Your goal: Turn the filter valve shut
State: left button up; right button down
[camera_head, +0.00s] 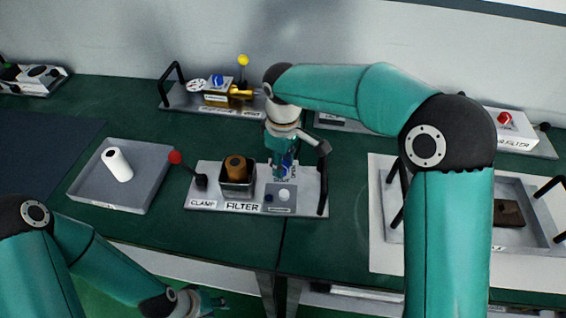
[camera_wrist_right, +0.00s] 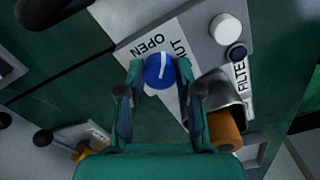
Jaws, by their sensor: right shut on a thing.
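The filter valve is a blue round knob (camera_wrist_right: 157,71) with a white line, on the FILTER station's light plate (camera_head: 207,203). In the right wrist view the labels OPEN (camera_wrist_right: 148,45) and SHUT, partly covered, lie beyond the knob. The white line points roughly up the picture, toward the gap between the labels. My right gripper (camera_wrist_right: 160,78) has one finger on each side of the knob and is shut on it. In the head view the right gripper (camera_head: 284,170) hides most of the knob. My left gripper (camera_head: 206,301) is low at the bottom edge, away from the station; its jaws are unclear.
Beside the knob stand a metal cup (camera_head: 236,187) with a brown cylinder (camera_head: 236,168), a red-tipped CLAMP lever (camera_head: 176,158) and a black handle (camera_head: 323,180). A grey tray (camera_head: 92,190) with a white roll (camera_head: 117,164) lies left. Another station (camera_head: 205,105) stands behind.

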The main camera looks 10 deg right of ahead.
jog(key=m, duration=0.5)
jog(key=shift+m+b, duration=0.3)
jog(key=shift+b, duration=0.1)
jog(key=shift+m+b, duration=0.3)
jog(key=shift+m, duration=1.9)
jog(key=c, duration=0.8)
grip_release()
jog(key=shift+o, duration=0.2)
jog(key=shift+a+r, duration=0.1)
notch_tip(320, 180, up, 12)
